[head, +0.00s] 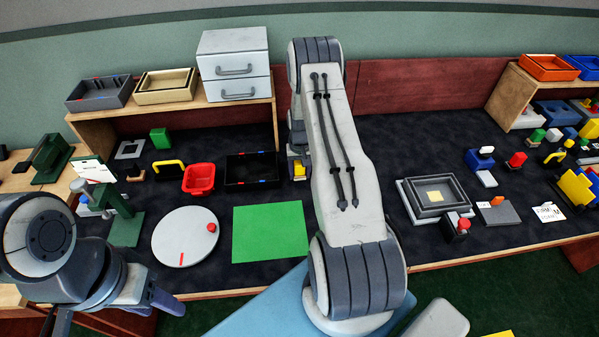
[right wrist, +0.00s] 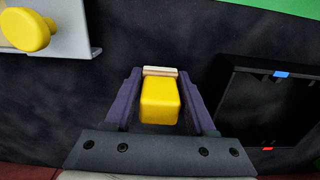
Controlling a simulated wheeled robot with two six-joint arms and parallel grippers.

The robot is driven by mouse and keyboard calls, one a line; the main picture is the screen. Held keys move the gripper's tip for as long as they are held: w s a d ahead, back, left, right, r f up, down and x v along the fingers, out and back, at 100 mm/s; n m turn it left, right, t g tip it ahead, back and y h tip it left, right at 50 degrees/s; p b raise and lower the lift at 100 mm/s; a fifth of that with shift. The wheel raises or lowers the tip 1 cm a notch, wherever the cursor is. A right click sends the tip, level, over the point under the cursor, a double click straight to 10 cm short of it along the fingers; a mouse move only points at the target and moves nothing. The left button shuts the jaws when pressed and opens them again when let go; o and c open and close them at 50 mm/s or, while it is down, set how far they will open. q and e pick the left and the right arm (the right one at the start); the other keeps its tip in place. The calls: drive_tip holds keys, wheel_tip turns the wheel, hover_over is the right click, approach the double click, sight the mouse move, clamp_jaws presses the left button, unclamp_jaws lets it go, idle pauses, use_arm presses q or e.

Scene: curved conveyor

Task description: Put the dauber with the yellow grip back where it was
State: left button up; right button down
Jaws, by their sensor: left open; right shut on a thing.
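My right gripper (right wrist: 160,74) is shut on the dauber by its yellow grip (right wrist: 160,100). A pale strip shows at the far end of the grip, between the fingertips. In the head view the yellow grip (head: 299,171) shows just left of my right arm, beside the black tray (head: 232,184); I cannot tell whether the dauber touches the table. The right wrist view shows the tray (right wrist: 228,105) to the right of the gripper, apart from it. My left gripper (head: 115,308) is open and empty at the lower left, partly hidden by its own arm.
A yellow knob (right wrist: 27,31) on a pale bracket stands near my right gripper. My right arm hides the table's middle. A green mat (head: 270,233), a white turntable (head: 185,236) and a red bin (head: 199,178) lie left of it. A grey tray (head: 408,201) stands right.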

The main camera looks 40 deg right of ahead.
drive_tip(key=shift+c, duration=1.1)
unclamp_jaws()
drive_tip(key=shift+f, duration=0.15)
